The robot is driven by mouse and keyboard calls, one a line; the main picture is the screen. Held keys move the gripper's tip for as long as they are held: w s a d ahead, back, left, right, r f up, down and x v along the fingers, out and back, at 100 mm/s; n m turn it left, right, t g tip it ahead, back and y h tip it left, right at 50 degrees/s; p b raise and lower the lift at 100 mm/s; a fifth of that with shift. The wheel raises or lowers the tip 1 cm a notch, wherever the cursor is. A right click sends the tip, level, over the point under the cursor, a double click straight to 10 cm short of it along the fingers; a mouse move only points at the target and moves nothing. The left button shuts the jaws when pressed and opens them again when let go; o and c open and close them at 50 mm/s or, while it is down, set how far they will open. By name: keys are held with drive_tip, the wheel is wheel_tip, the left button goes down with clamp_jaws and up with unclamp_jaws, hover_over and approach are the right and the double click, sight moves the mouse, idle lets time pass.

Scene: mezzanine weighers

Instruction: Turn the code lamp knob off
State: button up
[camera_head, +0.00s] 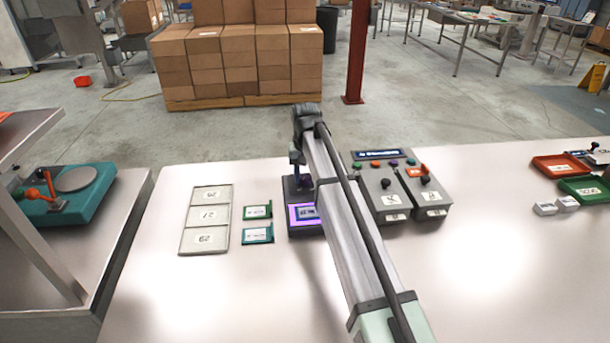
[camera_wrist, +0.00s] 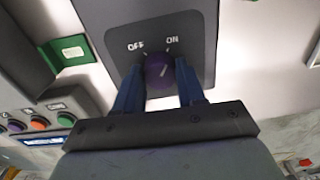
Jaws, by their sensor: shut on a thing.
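The code lamp is a dark box with a lit purple panel (camera_head: 303,213), standing on the table in the head view, partly hidden by my arm. In the wrist view its dark grey face (camera_wrist: 197,30) carries the white words OFF at left and ON at right. The round purple knob (camera_wrist: 160,72) sits below these words, and its pale pointer line slants up toward ON. My gripper (camera_wrist: 160,85) has its two blue fingers on either side of the knob, shut on it.
Grey button boxes (camera_head: 385,197) stand close to the lamp's right. Two green card holders (camera_head: 257,235) and a three-part tray (camera_head: 205,218) lie to the left. Red (camera_head: 562,167) and green (camera_head: 586,190) trays are far right. The front table is clear.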

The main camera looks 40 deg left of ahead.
sight(305, 177)
drive_tip(key=n, duration=0.6)
drive_tip(key=shift+n, duration=0.4)
drive_tip(key=n, duration=0.6)
drive_tip(key=shift+n, duration=0.4)
drive_tip(key=o, duration=1.1)
drive_tip(key=shift+c, duration=0.2)
wheel_tip(305, 177, up, 14)
drive_tip(key=shift+f, duration=0.1)
idle(0.3)
